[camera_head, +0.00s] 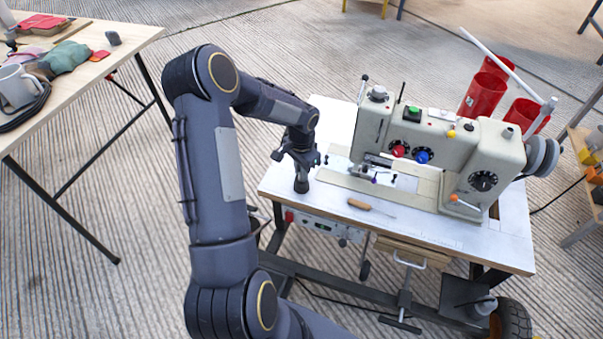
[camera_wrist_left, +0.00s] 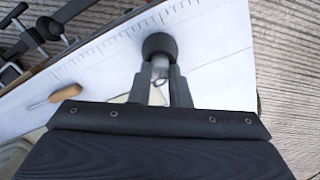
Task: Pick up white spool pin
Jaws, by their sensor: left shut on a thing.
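My left gripper (camera_head: 300,168) points down over the left front part of the white sewing table (camera_head: 510,235). In the left wrist view its two fingers are shut on a short pale stem with a round black end (camera_wrist_left: 159,45). The black end is at or just above the table top; I cannot tell if it touches. I cannot tell whether this piece is the white spool pin, as the fingers hide part of it. A long white rod (camera_head: 498,60) slants up from the back right of the cream sewing machine (camera_head: 440,135). My right gripper is out of view.
A wooden-handled tool (camera_head: 360,205) lies on the sewing table, right of the gripper. Red spools (camera_head: 484,93) stand behind the machine. The floor between the tables is open.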

